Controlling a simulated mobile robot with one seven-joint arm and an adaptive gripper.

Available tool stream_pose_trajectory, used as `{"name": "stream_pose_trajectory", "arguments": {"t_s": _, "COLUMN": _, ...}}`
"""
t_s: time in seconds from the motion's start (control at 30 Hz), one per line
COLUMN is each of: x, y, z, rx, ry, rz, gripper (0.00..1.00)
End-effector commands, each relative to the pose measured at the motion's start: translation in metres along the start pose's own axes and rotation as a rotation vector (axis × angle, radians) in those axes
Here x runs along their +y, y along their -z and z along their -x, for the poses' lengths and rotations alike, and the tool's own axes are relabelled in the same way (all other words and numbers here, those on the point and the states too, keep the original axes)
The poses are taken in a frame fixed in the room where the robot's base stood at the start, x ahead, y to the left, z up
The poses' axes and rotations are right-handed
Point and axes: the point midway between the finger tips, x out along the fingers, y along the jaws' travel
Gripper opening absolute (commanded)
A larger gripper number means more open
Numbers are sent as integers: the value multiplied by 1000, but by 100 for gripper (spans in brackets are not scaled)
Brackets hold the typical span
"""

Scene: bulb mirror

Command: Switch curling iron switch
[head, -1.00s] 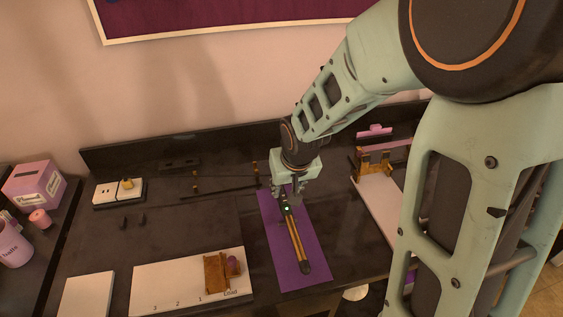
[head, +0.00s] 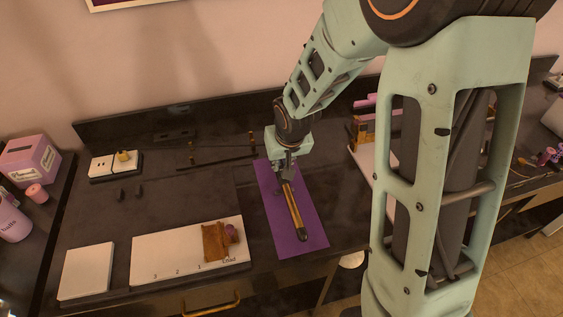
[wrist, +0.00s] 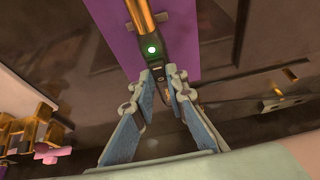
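A curling iron (head: 293,208) with a gold barrel and dark handle lies on a purple mat (head: 310,234). In the wrist view, its gold barrel (wrist: 145,18) points away and a green light (wrist: 152,50) glows on its dark body. My gripper (head: 286,172) is over the handle end. In the wrist view, my gripper (wrist: 161,73) has its fingertips close together just past the light, with a narrow gap between them. They are at the dark handle, partly covering it; whether they touch it is unclear. No object is clearly held.
An outlet block (head: 113,166) and a thin dark rod (head: 215,162) are further back. A gold-coloured stand (head: 362,135) is to the right.

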Motion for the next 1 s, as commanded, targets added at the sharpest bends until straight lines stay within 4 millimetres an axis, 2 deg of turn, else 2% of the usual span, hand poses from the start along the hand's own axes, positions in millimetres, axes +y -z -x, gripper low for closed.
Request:
{"name": "stream_pose_trajectory", "arguments": {"t_s": 0.27, "x": 0, "y": 2, "z": 2, "rx": -18, "ry": 0, "rz": 0, "gripper": 0}}
{"name": "stream_pose_trajectory", "arguments": {"t_s": 0.7, "x": 0, "y": 10, "z": -1, "rx": -277, "ry": 0, "rz": -1, "gripper": 0}}
{"name": "stream_pose_trajectory", "arguments": {"t_s": 1.0, "x": 0, "y": 9, "z": -3, "rx": -332, "ry": 0, "rz": 1, "gripper": 0}}
